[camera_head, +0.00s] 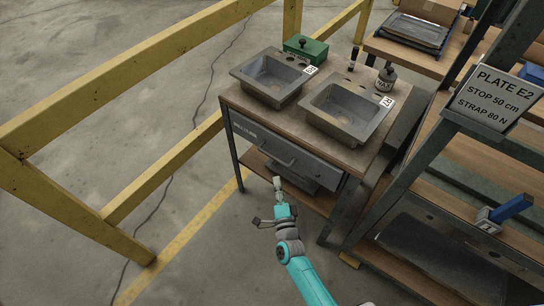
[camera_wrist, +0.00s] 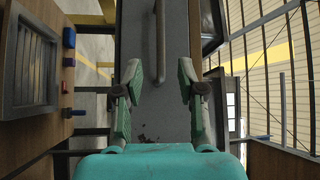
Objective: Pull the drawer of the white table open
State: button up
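The table has a brown top (camera_head: 312,133) and a dark grey frame; I see no white on it. Its grey drawer (camera_head: 250,133) is under the top and looks shut. The drawer's bar handle (camera_head: 279,157) is at the middle of its front. My gripper (camera_head: 278,184) is in front of the drawer, near the handle. In the wrist view my gripper (camera_wrist: 160,72) is open, its two fingers apart and empty between. The handle (camera_wrist: 160,40) shows there as a bar lined up with the gap, the drawer front (camera_wrist: 140,30) behind it. Contact cannot be told.
A yellow railing (camera_head: 130,78) stands left. A rack with a sign (camera_head: 495,98) stands close on the right. Floor in front is clear.

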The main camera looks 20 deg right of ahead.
aim_at(272, 157)
jog(key=w, duration=0.4)
jog(key=w+d+r, duration=0.1)
jog(key=w, duration=0.6)
jog(key=shift+w+d+r, duration=0.25)
jog(key=shift+w+r, duration=0.05)
grip_shut()
